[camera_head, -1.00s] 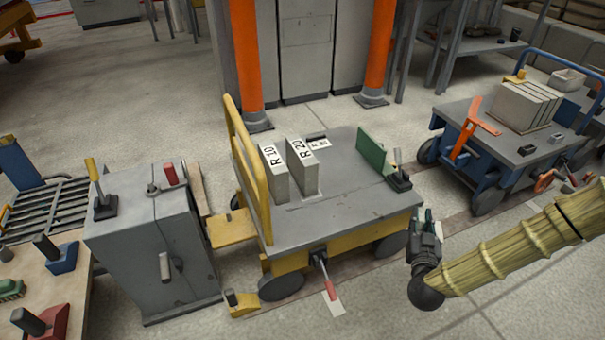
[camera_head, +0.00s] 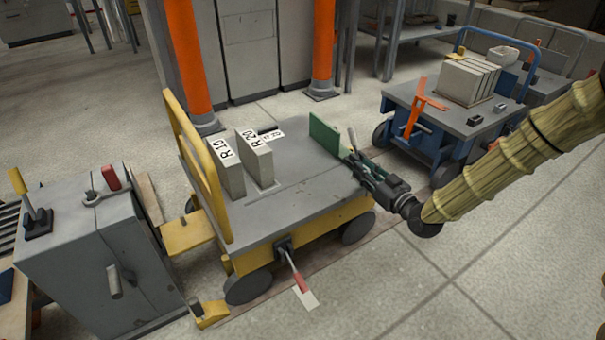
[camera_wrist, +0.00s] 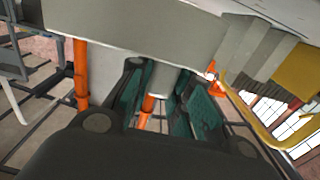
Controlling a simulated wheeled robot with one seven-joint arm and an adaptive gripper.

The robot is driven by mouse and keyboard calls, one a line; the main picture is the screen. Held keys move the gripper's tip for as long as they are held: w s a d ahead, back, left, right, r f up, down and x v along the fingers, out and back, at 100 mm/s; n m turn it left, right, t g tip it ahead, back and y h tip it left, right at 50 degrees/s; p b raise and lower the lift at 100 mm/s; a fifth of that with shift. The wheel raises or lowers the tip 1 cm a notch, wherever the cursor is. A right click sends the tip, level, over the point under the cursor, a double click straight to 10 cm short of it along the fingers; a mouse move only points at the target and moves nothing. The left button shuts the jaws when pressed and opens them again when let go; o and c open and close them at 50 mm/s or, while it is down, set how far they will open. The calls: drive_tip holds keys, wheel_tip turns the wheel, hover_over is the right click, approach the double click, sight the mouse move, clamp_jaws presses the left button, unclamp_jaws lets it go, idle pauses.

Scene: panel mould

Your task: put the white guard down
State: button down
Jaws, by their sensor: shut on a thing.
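My gripper (camera_head: 362,170) reaches in from the right to the right edge of the yellow cart's grey deck, beside the upright green plate. It is at a small pale lever (camera_head: 352,139), which I take to be the white guard; it stands up, slightly tilted. In the wrist view, my gripper's teal-padded jaws (camera_wrist: 162,100) are around a pale grey, rounded piece (camera_wrist: 160,80), seemingly the lever's handle. The jaws hide its lower part and base in the head view.
The yellow cart (camera_head: 290,190) carries blocks marked R 10 (camera_head: 226,170) and R 20 (camera_head: 256,160) and a green plate (camera_head: 324,135). A red-handled lever (camera_head: 300,282) hangs at its front. A blue cart (camera_head: 440,118) stands behind right. Floor at front right is clear.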

drive_tip(key=shift+w+a+f+b, duration=0.65)
drive_tip(key=shift+a+b, duration=0.65)
drive_tip(key=shift+a, duration=0.9)
drive_tip(key=shift+w+a+f+b, duration=0.35)
drive_tip(key=shift+a+f+b, duration=0.8)
drive_tip(key=shift+a, duration=1.1)
drive_tip(key=shift+w+a+f+b, duration=0.6)
drive_tip(key=shift+a+b, duration=0.85)
drive_tip(key=shift+a, duration=0.75)
drive_tip(key=shift+s+f, duration=0.1)
drive_tip(key=shift+f, duration=0.1)
drive_tip(key=c, duration=1.3)
unclamp_jaws()
drive_tip(key=shift+s+r, duration=0.1)
drive_tip(key=shift+r, duration=0.1)
drive_tip(key=p+v, duration=0.5)
drive_tip(key=v, duration=0.7)
drive_tip(key=shift+f, duration=0.15)
